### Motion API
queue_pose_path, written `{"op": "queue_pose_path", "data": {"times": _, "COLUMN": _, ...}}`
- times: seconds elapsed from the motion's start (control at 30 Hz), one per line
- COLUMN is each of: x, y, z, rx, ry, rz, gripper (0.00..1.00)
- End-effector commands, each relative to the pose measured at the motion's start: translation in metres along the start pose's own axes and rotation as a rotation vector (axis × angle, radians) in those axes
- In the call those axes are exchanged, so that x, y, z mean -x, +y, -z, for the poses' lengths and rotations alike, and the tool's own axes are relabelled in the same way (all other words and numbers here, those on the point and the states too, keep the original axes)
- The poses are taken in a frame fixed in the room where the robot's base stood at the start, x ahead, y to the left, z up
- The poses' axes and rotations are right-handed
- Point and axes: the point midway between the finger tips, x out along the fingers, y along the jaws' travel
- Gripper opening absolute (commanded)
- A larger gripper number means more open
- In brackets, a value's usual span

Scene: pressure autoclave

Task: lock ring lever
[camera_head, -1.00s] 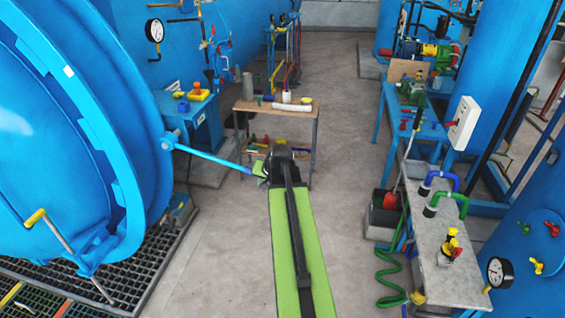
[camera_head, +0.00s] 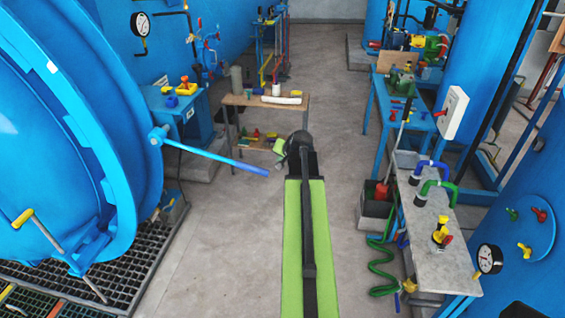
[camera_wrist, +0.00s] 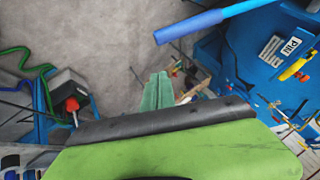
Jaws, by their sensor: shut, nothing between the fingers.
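The lock ring lever (camera_head: 215,158) is a blue bar. It sticks out to the right from a pivot on the rim of the big blue autoclave door (camera_head: 85,120), sloping slightly down to a free end. My gripper (camera_head: 279,146) is just right of and beyond that end in the head view, apart from the lever. In the wrist view the green fingers (camera_wrist: 158,92) are shut and empty. The lever (camera_wrist: 215,18) crosses the top of that view, its end above the fingers, with a gap between.
A small wooden table (camera_head: 238,99) with bottles stands beyond my gripper. A grey bench (camera_head: 422,235) with pipes and a grey bin (camera_head: 375,210) stand at the right. A metal grating (camera_head: 150,262) lies below the door. The floor between is clear.

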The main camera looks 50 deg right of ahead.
Motion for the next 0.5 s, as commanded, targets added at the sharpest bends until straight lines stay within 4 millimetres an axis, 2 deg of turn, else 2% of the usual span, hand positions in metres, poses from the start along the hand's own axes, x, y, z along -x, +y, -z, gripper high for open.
{"op": "queue_pose_path", "data": {"times": 0.03, "x": -0.020, "y": 0.003, "z": -0.003, "rx": 0.001, "ry": -0.001, "rz": 0.001, "gripper": 0.00}}
{"op": "queue_pose_path", "data": {"times": 0.27, "x": -0.071, "y": 0.003, "z": -0.003, "rx": 0.002, "ry": 0.000, "rz": 0.000, "gripper": 0.00}}
{"op": "queue_pose_path", "data": {"times": 0.33, "x": -0.079, "y": 0.003, "z": -0.018, "rx": 0.003, "ry": -0.001, "rz": 0.001, "gripper": 0.00}}
{"op": "queue_pose_path", "data": {"times": 0.5, "x": -0.089, "y": 0.001, "z": -0.029, "rx": 0.001, "ry": 0.000, "rz": 0.001, "gripper": 0.00}}
